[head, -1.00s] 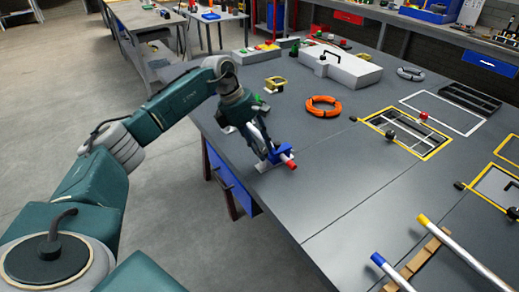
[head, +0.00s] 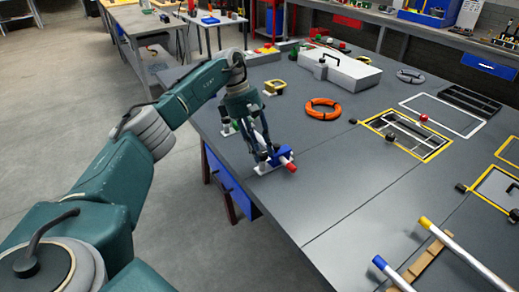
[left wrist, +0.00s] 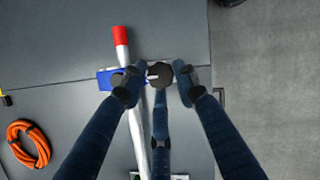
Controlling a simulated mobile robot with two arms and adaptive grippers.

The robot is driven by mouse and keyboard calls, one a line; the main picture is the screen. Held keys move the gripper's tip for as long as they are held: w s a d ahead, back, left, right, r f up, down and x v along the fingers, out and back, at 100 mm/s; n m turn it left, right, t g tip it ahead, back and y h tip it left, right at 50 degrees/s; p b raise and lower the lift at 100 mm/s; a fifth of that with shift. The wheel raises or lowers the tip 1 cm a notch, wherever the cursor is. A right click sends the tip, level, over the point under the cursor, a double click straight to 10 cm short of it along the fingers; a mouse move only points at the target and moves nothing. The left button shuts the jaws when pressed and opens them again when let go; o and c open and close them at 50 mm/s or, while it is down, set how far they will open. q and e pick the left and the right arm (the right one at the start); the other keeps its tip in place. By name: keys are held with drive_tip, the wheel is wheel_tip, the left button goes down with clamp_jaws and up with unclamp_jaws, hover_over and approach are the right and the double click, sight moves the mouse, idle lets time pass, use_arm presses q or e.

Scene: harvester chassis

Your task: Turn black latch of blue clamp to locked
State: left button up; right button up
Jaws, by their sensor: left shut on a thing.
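The blue clamp (head: 281,156) sits near the left edge of the grey workbench, on a pale plate, with a red-tipped rod (head: 291,168) at it. In the left wrist view the blue clamp (left wrist: 105,79) shows beside the rod, whose red end (left wrist: 120,36) points up. My left gripper (head: 266,160) reaches down onto the clamp from above. In the wrist view its dark fingertips (left wrist: 158,78) close around the clamp's right part, and it is shut on the latch there. The fingers largely hide the black latch, so its angle cannot be told. My right gripper is out of view.
An orange ring (head: 323,107) lies on the bench behind the clamp. A light grey box with a black handle (head: 340,70) stands further back. Yellow-framed openings (head: 408,133) and rods on a wooden rack (head: 428,252) are to the right. The bench between is clear.

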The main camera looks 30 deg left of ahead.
use_arm(q)
drive_tip(key=shift+w+d+r, duration=0.1)
drive_tip(key=shift+d+r, duration=0.05)
drive_tip(key=shift+d, duration=0.1)
drive_tip(key=o, duration=0.8)
drive_tip(key=shift+o, duration=1.4)
drive_tip(key=shift+d, duration=0.1)
drive_tip(key=shift+a+r, duration=0.15)
drive_tip(key=shift+a, duration=0.05)
drive_tip(key=v, duration=1.1)
drive_tip(key=shift+r, duration=0.4)
drive_tip(key=shift+f, duration=0.1)
